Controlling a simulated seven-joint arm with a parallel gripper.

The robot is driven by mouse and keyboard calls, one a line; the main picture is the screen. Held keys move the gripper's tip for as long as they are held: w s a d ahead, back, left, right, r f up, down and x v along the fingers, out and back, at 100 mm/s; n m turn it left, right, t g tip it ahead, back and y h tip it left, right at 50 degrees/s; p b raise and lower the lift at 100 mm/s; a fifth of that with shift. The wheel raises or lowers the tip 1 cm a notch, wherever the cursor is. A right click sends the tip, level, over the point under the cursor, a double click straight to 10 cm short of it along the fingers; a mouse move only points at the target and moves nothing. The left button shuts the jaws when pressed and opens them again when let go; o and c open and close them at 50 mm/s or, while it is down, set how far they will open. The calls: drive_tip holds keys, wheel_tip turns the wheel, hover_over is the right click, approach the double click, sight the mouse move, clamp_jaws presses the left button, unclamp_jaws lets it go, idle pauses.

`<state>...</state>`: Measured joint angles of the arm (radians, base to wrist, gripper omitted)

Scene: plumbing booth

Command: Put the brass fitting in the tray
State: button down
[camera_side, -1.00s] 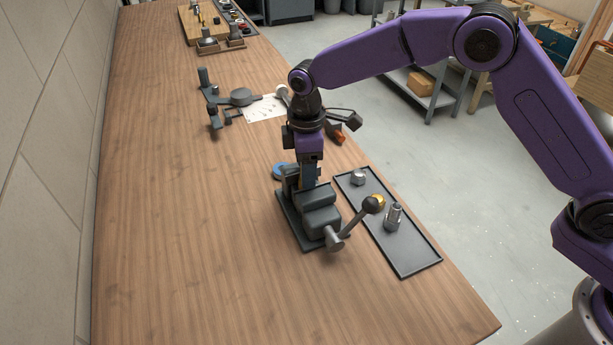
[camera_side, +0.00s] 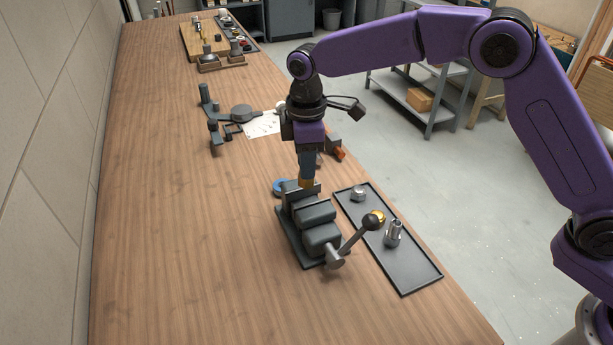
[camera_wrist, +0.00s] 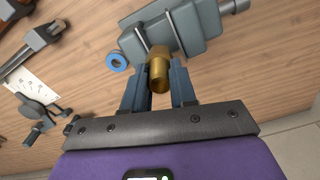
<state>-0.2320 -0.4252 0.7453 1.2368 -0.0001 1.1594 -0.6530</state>
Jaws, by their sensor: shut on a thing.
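My gripper (camera_side: 306,180) is shut on the brass fitting (camera_wrist: 158,72), which sits upright between its two blue-grey fingers in the wrist view. The fitting's lower part (camera_side: 306,184) shows below the fingers in the side view, just above the far end of the grey vise (camera_side: 318,232). I cannot tell whether it still touches the vise jaws; they hide its lower end. The dark shallow tray (camera_side: 412,279) lies to the right of the vise. It holds a silver nut (camera_side: 358,194), a gold-coloured piece (camera_side: 379,216) partly behind the vise handle, and an upright silver fitting (camera_side: 393,233).
The vise handle with its ball (camera_side: 371,222) reaches over the tray's left edge. A blue ring (camera_side: 280,187) lies left of the vise. Grey tools (camera_side: 241,113) and a paper sheet (camera_side: 263,125) lie farther back. The table's left and front are clear.

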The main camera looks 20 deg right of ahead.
wheel_tip(320, 180, up, 4)
drive_tip(key=shift+f, duration=0.15)
drive_tip(key=shift+d+r, duration=0.15)
drive_tip(key=shift+r, duration=0.15)
drive_tip(key=s+d+f+m, duration=0.2)
drive_tip(key=s+d+m, duration=0.1)
drive_tip(key=s+d, duration=0.65)
drive_tip(key=s+d+f+m, duration=0.1)
drive_tip(key=s+d+m, duration=0.2)
drive_tip(key=s+d, duration=0.65)
drive_tip(key=w+f, duration=0.3)
drive_tip(key=w, duration=0.2)
drive_tip(key=w+a+f, duration=0.1)
drive_tip(key=w+f, duration=0.2)
drive_tip(key=w, duration=0.2)
drive_tip(key=w+f, duration=0.4)
drive_tip(key=w, duration=0.1)
drive_tip(key=shift+w+a, duration=0.25)
drive_tip(key=shift+w, duration=0.05)
drive_tip(key=shift+f, duration=1.55)
drive_tip(key=shift+f, duration=0.1)
